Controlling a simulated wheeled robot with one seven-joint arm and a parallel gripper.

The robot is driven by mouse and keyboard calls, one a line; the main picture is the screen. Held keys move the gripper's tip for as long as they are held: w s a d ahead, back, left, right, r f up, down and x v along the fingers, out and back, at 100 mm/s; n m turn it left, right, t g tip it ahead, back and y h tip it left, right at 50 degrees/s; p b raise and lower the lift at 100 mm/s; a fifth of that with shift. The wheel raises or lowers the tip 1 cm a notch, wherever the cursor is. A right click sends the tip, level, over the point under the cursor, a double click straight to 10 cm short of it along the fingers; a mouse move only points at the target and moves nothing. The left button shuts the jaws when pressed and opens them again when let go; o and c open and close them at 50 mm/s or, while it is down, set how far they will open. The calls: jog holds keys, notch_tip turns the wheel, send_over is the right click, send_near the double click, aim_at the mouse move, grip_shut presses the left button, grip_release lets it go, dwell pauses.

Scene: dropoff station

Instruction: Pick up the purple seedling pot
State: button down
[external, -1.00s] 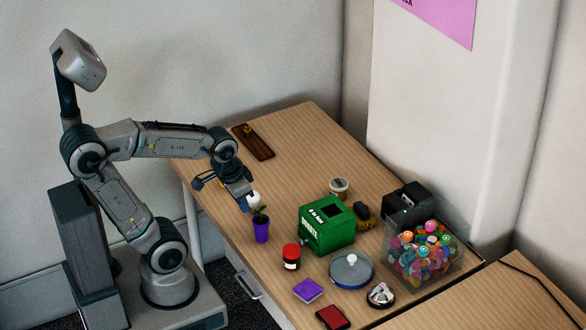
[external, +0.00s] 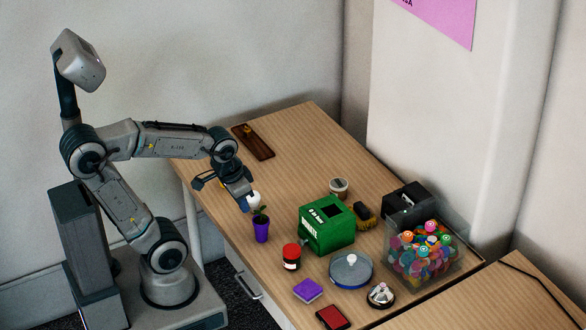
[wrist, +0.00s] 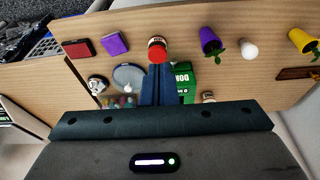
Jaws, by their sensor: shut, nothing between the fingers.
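The purple seedling pot (external: 261,232) stands upright near the table's front-left edge, with a green seedling at its top. It also shows in the wrist view (wrist: 208,37), at the upper right and off to the side of the fingers. My gripper (external: 246,206) hangs just behind and left of the pot in the external view, above the table and apart from the pot. In the wrist view my blue fingers (wrist: 158,84) are together with nothing between them.
A white rounded object (wrist: 248,50) stands close to the pot, and a yellow pot (wrist: 301,39) is beyond it. A red-lidded jar (external: 291,256) and a green donation box (external: 326,224) stand to the right. The rear table is mostly clear around a dark tray (external: 253,142).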

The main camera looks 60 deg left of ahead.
jog(key=c, duration=0.6)
grip_release()
jog(key=shift+c, duration=0.2)
jog(key=n+g+b, duration=0.3)
jog(key=n, duration=0.5)
send_near(261, 219)
notch_tip(261, 219, down, 7)
jog(key=shift+r, duration=0.1)
jog(key=shift+s+f, duration=0.15)
jog(key=shift+f, duration=2.6)
